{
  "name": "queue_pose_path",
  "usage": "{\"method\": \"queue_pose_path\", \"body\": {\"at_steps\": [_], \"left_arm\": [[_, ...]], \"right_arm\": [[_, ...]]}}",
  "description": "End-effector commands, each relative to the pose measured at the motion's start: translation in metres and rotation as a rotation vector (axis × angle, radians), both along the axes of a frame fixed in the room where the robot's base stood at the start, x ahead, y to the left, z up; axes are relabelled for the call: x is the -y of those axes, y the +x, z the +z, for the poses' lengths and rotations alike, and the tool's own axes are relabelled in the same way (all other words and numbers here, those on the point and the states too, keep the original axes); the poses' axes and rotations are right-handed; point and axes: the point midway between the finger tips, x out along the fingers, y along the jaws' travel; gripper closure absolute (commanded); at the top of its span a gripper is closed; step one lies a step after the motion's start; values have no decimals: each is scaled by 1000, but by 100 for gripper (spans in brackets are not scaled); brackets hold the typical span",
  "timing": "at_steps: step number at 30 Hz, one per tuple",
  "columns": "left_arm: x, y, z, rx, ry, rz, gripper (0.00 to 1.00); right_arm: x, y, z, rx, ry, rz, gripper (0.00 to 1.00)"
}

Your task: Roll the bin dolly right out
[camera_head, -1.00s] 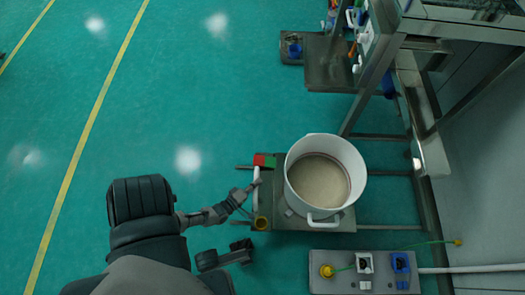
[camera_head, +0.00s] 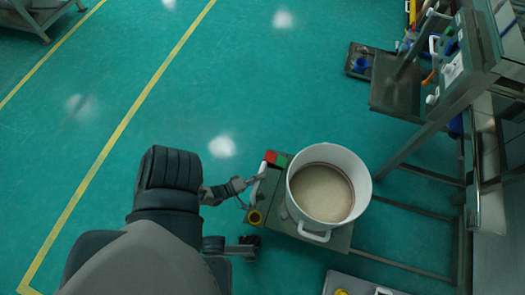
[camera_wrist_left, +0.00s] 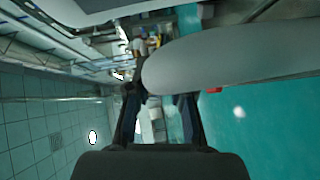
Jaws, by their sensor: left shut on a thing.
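The bin dolly (camera_head: 268,208) is a low grey-green platform on the green floor, with a white handle (camera_head: 258,184) on its left side. A white round bin (camera_head: 361,186) with beige material inside stands on it, side handle towards me. My left gripper (camera_head: 253,181) is shut on the dolly's white handle; its fingertips are small and partly hidden. In the left wrist view a large pale bar (camera_wrist_left: 230,55) crosses close in front of the fingers (camera_wrist_left: 157,100).
A metal frame (camera_head: 412,150) stands right of the dolly, its lower bars close by. A dark tray (camera_head: 395,98) is at the upper right. A grey platform (camera_head: 340,283) lies below the dolly. Open floor with yellow lines (camera_head: 110,143) spreads to the left.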

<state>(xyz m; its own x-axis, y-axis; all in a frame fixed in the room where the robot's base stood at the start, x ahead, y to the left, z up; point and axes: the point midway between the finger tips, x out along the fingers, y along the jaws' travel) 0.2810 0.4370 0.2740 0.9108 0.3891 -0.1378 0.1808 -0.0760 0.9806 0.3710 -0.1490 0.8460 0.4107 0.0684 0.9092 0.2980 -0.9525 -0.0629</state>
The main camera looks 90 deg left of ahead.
Motion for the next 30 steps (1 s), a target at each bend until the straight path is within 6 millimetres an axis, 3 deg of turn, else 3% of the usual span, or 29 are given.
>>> {"method": "queue_pose_path", "body": {"at_steps": [8, 9, 12, 23, 30], "left_arm": [[-2, -1, -1, -3, 0, 2, 100], [-2, -1, -1, -3, 0, 2, 74], [-2, 0, -1, -3, 0, 1, 52], [2, -5, 0, -1, 1, 0, 52], [19, -46, 5, -6, -2, 1, 52]], "right_arm": [[0, 0, -1, -2, 1, 1, 100], [0, 0, -1, -2, 1, 1, 100], [0, 0, -1, -3, 0, 1, 100], [1, -2, -1, -4, 3, -2, 100], [0, -2, 0, -3, 2, -1, 100]]}}
